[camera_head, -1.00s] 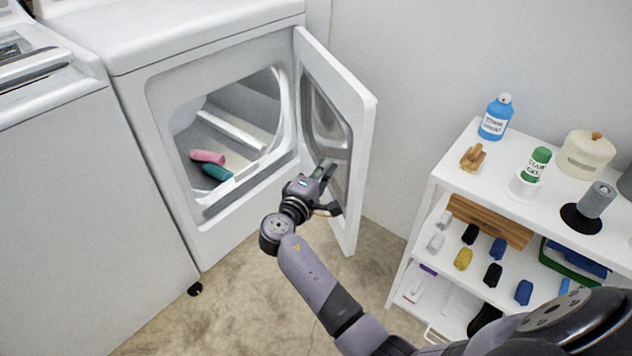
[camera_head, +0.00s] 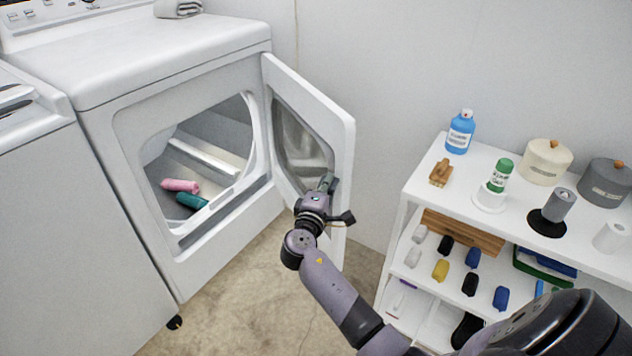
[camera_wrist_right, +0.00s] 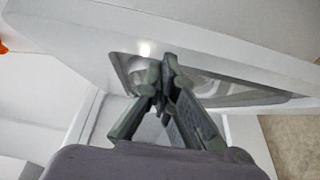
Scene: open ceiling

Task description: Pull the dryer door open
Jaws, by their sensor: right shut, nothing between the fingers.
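The white dryer (camera_head: 190,130) stands at the left with its door (camera_head: 345,150) swung wide open, hinged on the right side of the opening. The door's inner side with its dark-rimmed window faces the drum opening. My right gripper (camera_head: 328,183) is at the inner face of the door, near the lower part of the window. In the right wrist view its fingers (camera_wrist_right: 168,65) are together with nothing between them, and the door (camera_wrist_right: 215,45) lies just beyond them. I cannot tell whether they touch it. My left gripper is out of view.
A pink roll (camera_head: 180,186) and a teal roll (camera_head: 192,200) lie in the drum. A white shelf (camera_head: 425,185) with bottles, pots and rolled socks stands at the right, close to my right arm. Another white machine (camera_head: 70,230) is at the left. Bare floor (camera_head: 235,290) lies in front of the dryer.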

